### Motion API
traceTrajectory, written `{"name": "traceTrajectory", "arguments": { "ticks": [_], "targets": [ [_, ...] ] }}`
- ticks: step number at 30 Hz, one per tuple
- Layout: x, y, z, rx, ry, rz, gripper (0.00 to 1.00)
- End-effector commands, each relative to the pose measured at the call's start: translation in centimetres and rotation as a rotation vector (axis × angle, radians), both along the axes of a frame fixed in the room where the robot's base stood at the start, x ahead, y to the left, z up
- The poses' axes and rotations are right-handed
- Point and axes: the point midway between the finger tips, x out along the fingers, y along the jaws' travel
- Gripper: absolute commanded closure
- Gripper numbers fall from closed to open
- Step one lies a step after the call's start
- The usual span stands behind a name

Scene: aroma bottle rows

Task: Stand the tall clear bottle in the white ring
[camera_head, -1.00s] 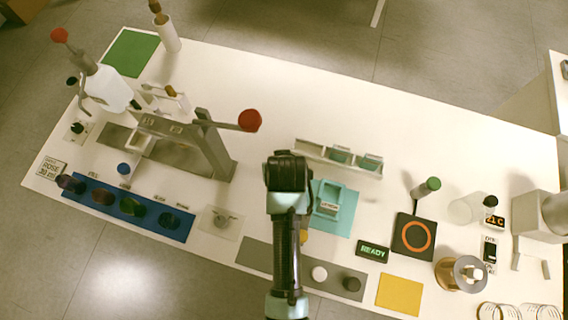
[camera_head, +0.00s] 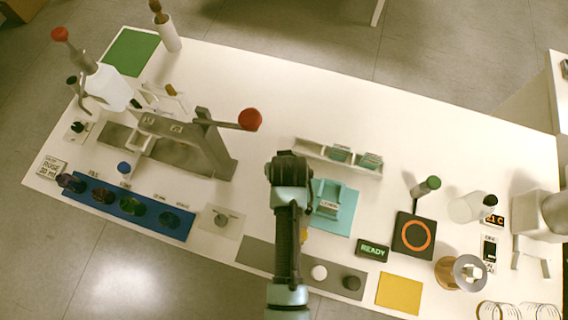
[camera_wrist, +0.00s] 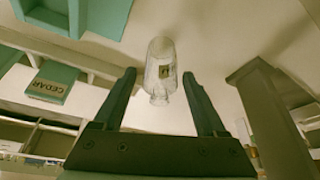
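A clear glass bottle (camera_wrist: 161,72) with a small label and a narrow neck shows in the wrist view, beyond and between my fingertips. My gripper (camera_wrist: 163,88) is open, with a gap on both sides of the bottle. In the head view my own arm hides the gripper and the bottle. Several white ring shapes (camera_head: 512,311) show at the bottom right edge of the table in the head view, partly cut off by the frame. I cannot tell which of them is the task's ring.
A grey press (camera_head: 208,145) with a red knob stands left of my arm. A white rack (camera_head: 312,150) with teal boxes and a teal holder (camera_head: 328,206) are to the right. A hot plate (camera_head: 411,236) is further right. The table's back middle is clear.

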Motion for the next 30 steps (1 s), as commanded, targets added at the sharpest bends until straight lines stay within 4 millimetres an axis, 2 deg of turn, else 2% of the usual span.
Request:
{"name": "traceTrajectory", "arguments": {
  "ticks": [8,13,17,24,30],
  "targets": [
    [0.0,0.0,0.1,0.000,0.000,0.000,0.23],
    [-0.3,0.0,1.0,0.000,0.000,0.000,0.23],
    [-1.0,-0.1,2.9,0.000,-0.002,0.000,0.23],
    [-2.8,-0.2,7.3,0.000,-0.003,0.000,0.23],
    [-4.0,-0.3,10.2,0.000,-0.002,0.000,0.23]
  ]
}}
